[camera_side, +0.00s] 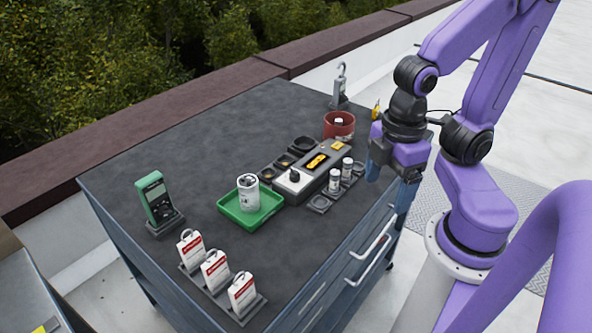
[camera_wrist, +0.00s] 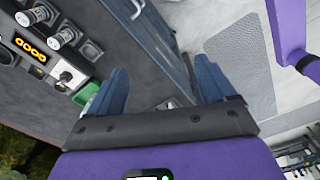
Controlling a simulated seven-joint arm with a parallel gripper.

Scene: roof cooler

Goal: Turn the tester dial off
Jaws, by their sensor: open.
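A long grey unit (camera_side: 314,170) lies near the middle of the bench, with a black knob (camera_side: 294,174) on its pale near end and a yellow-marked panel on top. In the wrist view the knob (camera_wrist: 65,76) shows at the left. A green handheld meter (camera_side: 157,196) with a small screen stands in a dark holder at the bench's left corner. I cannot tell which way the knob points or read the meter's screen. My gripper (camera_side: 393,178) is open and empty near the bench's right edge, apart from both. Its fingers (camera_wrist: 155,85) also show in the wrist view.
A green tray (camera_side: 232,215) holds a white can (camera_side: 248,193). Two small white cylinders (camera_side: 335,180) stand beside the grey unit. A red cup (camera_side: 339,124), a padlock (camera_side: 340,88) and red-white tags (camera_side: 215,269) are on the bench (camera_side: 200,140). Its far left is clear.

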